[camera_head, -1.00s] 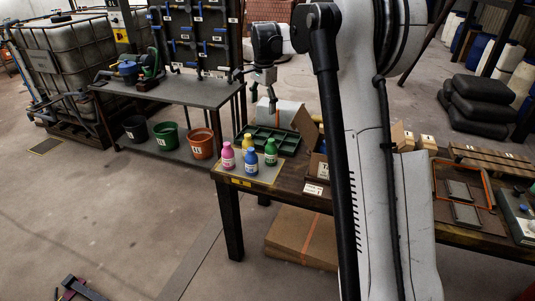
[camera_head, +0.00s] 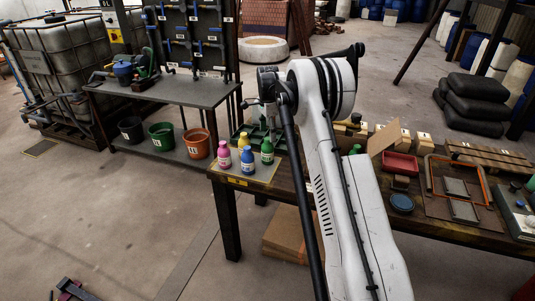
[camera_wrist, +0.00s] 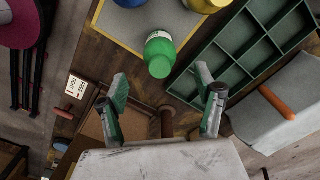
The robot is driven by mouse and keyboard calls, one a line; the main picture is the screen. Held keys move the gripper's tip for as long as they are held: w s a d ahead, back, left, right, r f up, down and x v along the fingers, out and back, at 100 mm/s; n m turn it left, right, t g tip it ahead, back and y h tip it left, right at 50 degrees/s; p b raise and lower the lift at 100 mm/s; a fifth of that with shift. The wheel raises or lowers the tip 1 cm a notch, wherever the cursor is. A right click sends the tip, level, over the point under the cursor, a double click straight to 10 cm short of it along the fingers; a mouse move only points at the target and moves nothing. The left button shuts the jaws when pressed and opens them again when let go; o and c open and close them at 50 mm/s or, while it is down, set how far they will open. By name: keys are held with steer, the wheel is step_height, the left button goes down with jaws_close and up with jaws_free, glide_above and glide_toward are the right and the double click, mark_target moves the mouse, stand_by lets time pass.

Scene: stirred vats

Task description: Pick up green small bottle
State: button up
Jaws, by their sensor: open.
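The green small bottle (camera_head: 267,153) stands upright on the front left corner of the dark wooden table, at the right of a small bottle group. In the wrist view, the green bottle (camera_wrist: 160,50) lies just beyond and between my fingertips, with clear space between it and them. My gripper (camera_wrist: 161,84) is open and empty, its two fingers spread wide. In the head view my arm hides most of the gripper.
Pink (camera_head: 225,157), yellow (camera_head: 244,143) and blue (camera_head: 247,160) bottles stand close to the green one on a pale mat. A green compartment tray (camera_wrist: 235,70) lies beside it. A cardboard box (camera_head: 383,138) and a red tray (camera_head: 399,167) are farther right.

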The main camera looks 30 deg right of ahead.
mark_target(267, 146)
steer(key=shift+f, duration=3.7)
steer(key=shift+c, duration=0.5)
steer(key=c, duration=1.4)
